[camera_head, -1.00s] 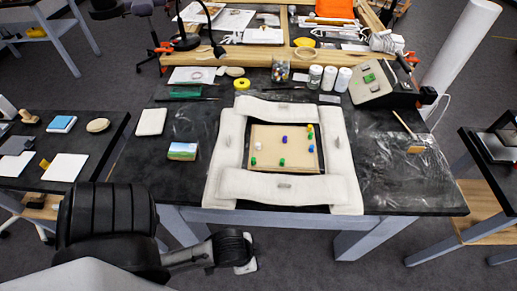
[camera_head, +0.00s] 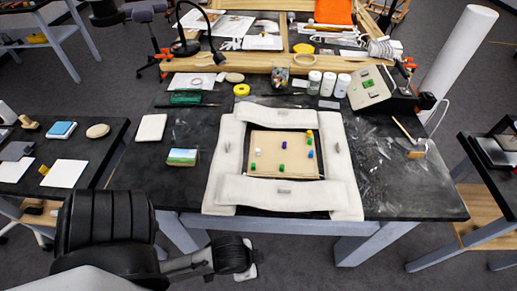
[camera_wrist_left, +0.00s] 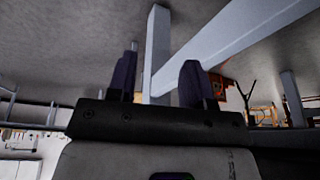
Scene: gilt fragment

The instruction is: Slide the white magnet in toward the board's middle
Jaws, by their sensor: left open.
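The white magnet (camera_head: 257,152) is near the left edge of the tan board (camera_head: 266,140). The board lies on the dark table inside a frame of white padded bars. A blue magnet (camera_head: 283,145) is up and right of the white one, and a green magnet (camera_head: 281,168) is down and right. My left gripper (camera_wrist_left: 161,82) is open, with empty space between its two dark fingers in the left wrist view. That view shows table legs and floor, not the board. In the head view my left arm is low, in front of the table, away from the board. My right gripper is not seen.
White padded bars (camera_head: 340,160) ring the board on all sides. More green, blue and yellow magnets (camera_head: 309,132) stand along its right side. A small picture block (camera_head: 182,157) lies to the left. Jars (camera_head: 314,82) and a wooden beam (camera_head: 240,57) are behind.

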